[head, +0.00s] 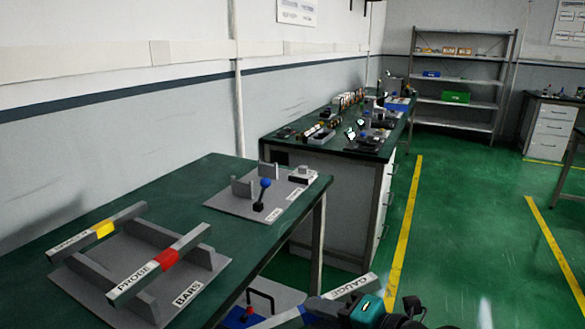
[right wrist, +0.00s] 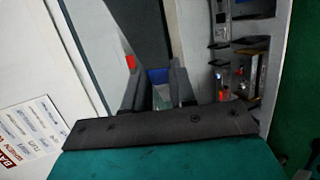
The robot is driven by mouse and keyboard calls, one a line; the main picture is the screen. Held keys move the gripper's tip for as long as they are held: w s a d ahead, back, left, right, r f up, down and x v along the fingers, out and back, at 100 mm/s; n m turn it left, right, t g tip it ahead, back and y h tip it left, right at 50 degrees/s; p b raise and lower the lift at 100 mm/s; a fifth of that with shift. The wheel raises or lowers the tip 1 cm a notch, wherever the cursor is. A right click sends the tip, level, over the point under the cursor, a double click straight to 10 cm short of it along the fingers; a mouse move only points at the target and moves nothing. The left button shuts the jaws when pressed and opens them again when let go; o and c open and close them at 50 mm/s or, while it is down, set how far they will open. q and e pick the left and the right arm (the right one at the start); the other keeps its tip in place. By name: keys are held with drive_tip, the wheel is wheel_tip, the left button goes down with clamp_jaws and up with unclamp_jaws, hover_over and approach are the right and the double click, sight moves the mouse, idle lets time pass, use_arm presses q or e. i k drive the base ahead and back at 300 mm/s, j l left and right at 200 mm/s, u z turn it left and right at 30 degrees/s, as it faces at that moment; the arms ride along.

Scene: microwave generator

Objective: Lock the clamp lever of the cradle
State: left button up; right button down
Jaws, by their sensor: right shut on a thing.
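The cradle is on a grey plate (head: 226,202) at the table's right end, with two grey uprights (head: 242,188) and no bar between them. Its clamp lever has a blue knob (head: 265,183) on a black stem and stands roughly upright. My right gripper (head: 318,309) is low at the bottom, in front of the table edge and apart from the cradle. It is shut on the grey GAUGE bar (head: 355,287) at its blue band. In the right wrist view the blue band (right wrist: 158,76) shows between the fingers. My left gripper is out of view.
The BARS rack (head: 205,262) holds the PROBE bar (head: 185,247) with a red band and another bar (head: 130,213) with a yellow band. A small grey-white block (head: 302,174) sits beside the cradle. A second bench (head: 340,160) with clutter stands behind. Green floor is open at right.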

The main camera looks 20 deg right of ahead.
sight(265, 182)
drive_tip(key=i+l+u, duration=0.1)
drive_tip(key=u, duration=0.3)
drive_tip(key=l+u, duration=0.35)
drive_tip(key=i+l+u, duration=0.15)
drive_tip(key=l, duration=0.2)
drive_tip(key=l+u, duration=0.15)
drive_tip(key=l, duration=0.15)
drive_tip(key=l+u, duration=0.35)
drive_tip(key=l, duration=2.1)
drive_tip(key=k+l, duration=0.1)
drive_tip(key=l, duration=0.9)
drive_tip(key=i+j, duration=0.1)
drive_tip(key=i+u, duration=0.05)
drive_tip(key=i, duration=0.05)
